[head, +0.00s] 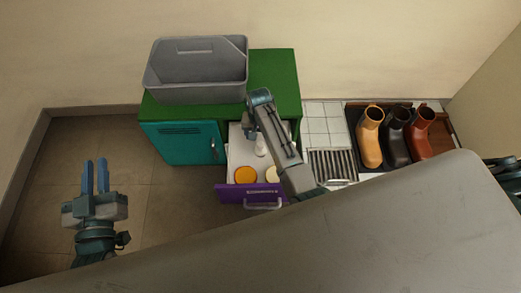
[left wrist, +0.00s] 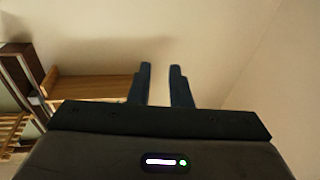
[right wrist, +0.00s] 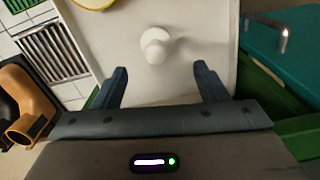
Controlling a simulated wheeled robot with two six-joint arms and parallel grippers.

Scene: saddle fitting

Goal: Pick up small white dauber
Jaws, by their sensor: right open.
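The small white dauber (right wrist: 156,45) stands in the open drawer (right wrist: 190,75), between and ahead of my right gripper's fingertips in the right wrist view. In the head view the dauber (head: 261,146) shows partly beside my right arm. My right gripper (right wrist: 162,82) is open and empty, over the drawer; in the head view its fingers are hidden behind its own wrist. My left gripper (head: 95,177) is at the left of the head view, far from the drawer. Its two fingers (left wrist: 160,85) are apart with nothing between them.
The drawer's purple front (head: 240,192) is pulled out below a green-topped cabinet (head: 275,70) with a teal door (head: 178,143). An orange round tin (head: 245,174) and a pale one (head: 272,174) lie in the drawer. A grey bin (head: 197,75) stands on top. Boots (head: 370,135) and a grate (head: 332,165) are at right.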

